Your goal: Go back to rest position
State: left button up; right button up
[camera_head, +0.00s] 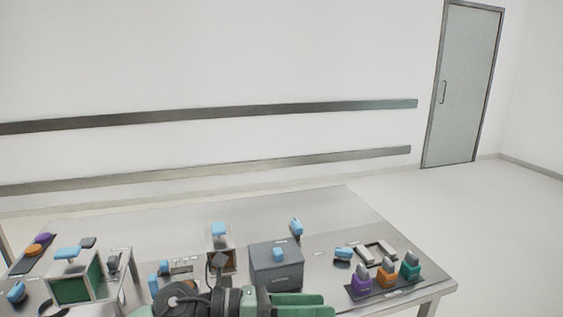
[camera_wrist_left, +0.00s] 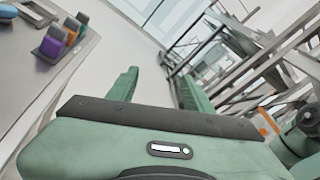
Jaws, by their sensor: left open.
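My left gripper (camera_head: 328,305) comes in from the lower left of the head view, at the table's front edge. Its green fingers point right. In the left wrist view the two fingers (camera_wrist_left: 157,88) stand apart with nothing between them, over the pale floor. The steel table (camera_head: 335,205) lies in front of me, and its side also shows at the left of the left wrist view. My right gripper is in neither view.
A grey box (camera_head: 276,269) with a blue handle stands just behind my left gripper. A dark tray (camera_head: 385,292) with purple, orange and green blocks sits at the right. A green-fronted case (camera_head: 78,289) stands at the left. The table's far strip is clear.

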pick_arm(q)
notch_tip(320, 180, up, 4)
jog(key=n+t+h, duration=0.3)
jog(key=n, duration=0.2)
jog(key=w+a+n+t+y, duration=0.3)
jog(key=a+n+t+y, duration=0.3)
jog(key=n, duration=0.4)
jog(key=w+a+n+t+y, duration=0.3)
jog(key=a+n+t, duration=0.1)
jog(key=n+t, duration=0.5)
jog(key=s+a+f+n+g+y, duration=0.2)
jog(key=a+f+n+y, duration=0.3)
jog(key=a+f+n, duration=0.15)
jog(key=s+a+f+n+g+y, duration=0.25)
jog(key=a+f+n+y, duration=0.25)
jog(key=f+n, duration=0.25)
jog(key=s+a+f+n+g, duration=0.25)
jog(key=s+f+g, duration=0.35)
jog(key=s+f, duration=0.45)
jog(key=s+a+f+n+g, duration=0.2)
jog(key=s+f+n+g, duration=0.35)
jog(key=s, duration=0.85)
notch_tip(320, 180, down, 25)
jog(key=m+g, duration=0.1)
jog(key=m, duration=0.1)
jog(key=s+a+f+g, duration=0.1)
jog(key=s+a+f, duration=0.2)
jog(key=s+f, duration=1.5)
jog(key=shift+f+g+y, duration=0.35)
jog(key=shift+g+y, duration=0.05)
